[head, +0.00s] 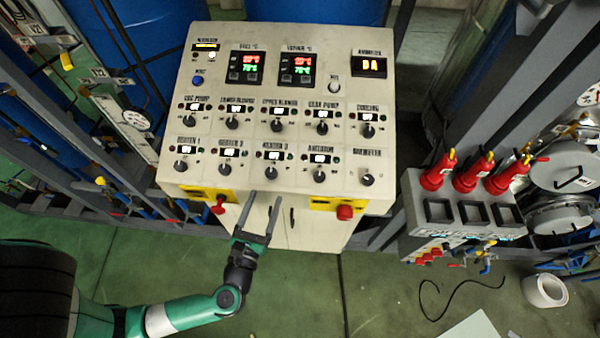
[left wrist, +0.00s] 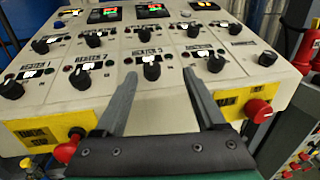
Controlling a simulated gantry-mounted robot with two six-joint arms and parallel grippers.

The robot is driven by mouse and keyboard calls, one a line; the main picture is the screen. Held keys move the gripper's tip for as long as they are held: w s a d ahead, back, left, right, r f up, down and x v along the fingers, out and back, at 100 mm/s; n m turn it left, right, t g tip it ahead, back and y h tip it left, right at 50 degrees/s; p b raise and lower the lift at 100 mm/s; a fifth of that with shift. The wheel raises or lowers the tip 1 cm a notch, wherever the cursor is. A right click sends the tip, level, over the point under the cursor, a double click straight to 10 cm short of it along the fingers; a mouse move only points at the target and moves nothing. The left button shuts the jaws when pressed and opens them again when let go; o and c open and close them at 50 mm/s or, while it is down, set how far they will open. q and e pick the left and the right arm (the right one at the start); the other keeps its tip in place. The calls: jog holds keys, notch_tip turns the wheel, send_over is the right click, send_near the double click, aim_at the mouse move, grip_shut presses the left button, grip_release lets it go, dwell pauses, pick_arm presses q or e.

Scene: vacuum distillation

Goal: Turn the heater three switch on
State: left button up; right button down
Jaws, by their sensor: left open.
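The control panel (head: 340,95) has rows of black rotary knobs, and the heater three switch (head: 274,169) is the middle knob of the bottom row. The switch also shows in the left wrist view (left wrist: 152,70), just beyond and between the fingertips. My left gripper (head: 266,197) is open and empty, in front of the panel's lower edge, with both fingers pointing at the knob. In the left wrist view the left gripper (left wrist: 160,78) spreads on either side of the knob. No contact between finger and knob shows. My right gripper is in neither view.
The heater two knob (head: 225,168) and another knob (head: 319,174) flank the switch. Red knobs on yellow plates stick out at the panel's front left (head: 219,205) and right (head: 345,212). A rack with red-topped items (head: 466,175) stands to the right.

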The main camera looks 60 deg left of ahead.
aim_at(270, 174)
pick_arm(q)
jog(key=shift+m+h, duration=0.3)
jog(key=shift+m, duration=0.2)
jog(key=w+a, duration=0.2)
jog(key=w+a+f+p, duration=0.1)
jog(key=w+a, duration=0.1)
jog(key=a, duration=0.1)
jog(key=w+a, duration=0.2)
jog(key=a, duration=0.1)
jog(key=shift+a+f, duration=0.2)
jog(key=shift+f, duration=0.1)
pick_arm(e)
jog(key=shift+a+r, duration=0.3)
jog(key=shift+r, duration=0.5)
pick_arm(q)
grip_shut()
